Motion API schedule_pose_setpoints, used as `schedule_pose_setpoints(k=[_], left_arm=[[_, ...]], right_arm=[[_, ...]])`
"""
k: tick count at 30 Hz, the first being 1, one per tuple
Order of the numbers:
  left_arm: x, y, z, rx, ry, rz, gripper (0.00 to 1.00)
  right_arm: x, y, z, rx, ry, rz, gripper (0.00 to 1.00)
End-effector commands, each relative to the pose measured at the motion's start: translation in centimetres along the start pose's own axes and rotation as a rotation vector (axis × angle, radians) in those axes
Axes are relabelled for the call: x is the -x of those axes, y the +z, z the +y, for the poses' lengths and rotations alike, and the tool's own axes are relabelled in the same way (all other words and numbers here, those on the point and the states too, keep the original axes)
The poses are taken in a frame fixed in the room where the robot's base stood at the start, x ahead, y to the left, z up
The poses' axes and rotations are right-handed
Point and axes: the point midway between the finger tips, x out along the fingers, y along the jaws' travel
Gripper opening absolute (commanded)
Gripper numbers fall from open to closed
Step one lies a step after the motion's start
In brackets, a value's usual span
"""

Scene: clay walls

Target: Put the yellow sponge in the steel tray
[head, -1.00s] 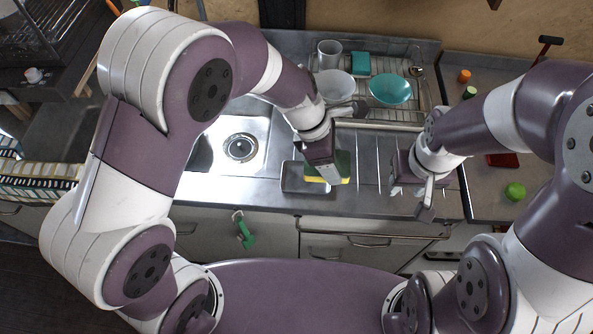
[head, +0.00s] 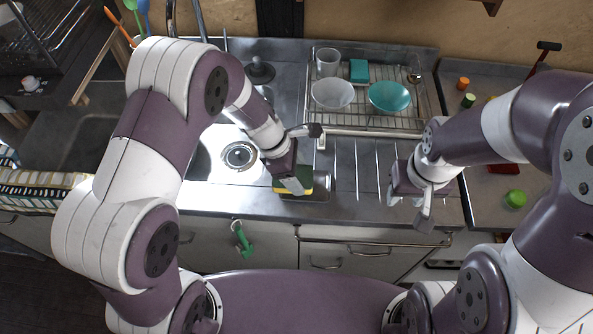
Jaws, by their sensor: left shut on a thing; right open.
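The yellow sponge (head: 306,190) has a green side and shows around the fingers of my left gripper (head: 294,186), which is shut on it. The sponge is over the steel tray (head: 322,190), a small shallow tray on the steel counter to the right of the sink. The gripper and sponge hide most of the tray. I cannot tell whether the sponge touches the tray's floor. My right gripper (head: 408,208) is open and empty, over the counter to the right of the tray.
A wire dish rack (head: 350,120) behind holds a white bowl (head: 333,94), a teal bowl (head: 389,97), a clear cup (head: 327,62) and a teal sponge (head: 359,71). The sink drain (head: 239,155) is left. The ribbed counter between the grippers is clear.

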Motion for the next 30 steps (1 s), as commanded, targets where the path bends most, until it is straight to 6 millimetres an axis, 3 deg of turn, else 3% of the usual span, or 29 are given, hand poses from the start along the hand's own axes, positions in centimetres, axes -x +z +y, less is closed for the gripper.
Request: schedule_pose_setpoints(k=[7,8,9,10,20,23,30], left_arm=[[-0.8,-0.3,0.0,0.001,0.0,0.0,0.35],[-0.7,-0.3,0.0,0.001,0.0,0.0,0.74],[-0.7,-0.3,0.0,0.001,0.0,0.0,0.87],[-0.7,-0.3,0.0,0.001,0.0,0.0,0.94],[0.0,0.0,0.0,0.0,0.001,0.0,0.94],[1.6,0.2,0.1,0.001,0.003,-0.002,0.94],[8.2,0.2,0.1,0.001,0.004,-0.001,0.94]], right_arm=[[-0.6,0.1,0.0,0.0,0.0,0.0,0.43],[-0.5,0.1,0.0,0.0,0.0,0.0,0.43],[-0.4,0.1,0.0,0.0,0.0,0.0,0.43],[-0.4,0.1,0.0,0.0,0.0,0.0,0.43],[0.1,0.0,0.0,0.0,0.0,0.0,0.43],[0.5,-0.1,0.0,0.0,0.0,0.0,0.43],[0.9,-0.1,0.0,0.0,0.0,0.0,0.43]])
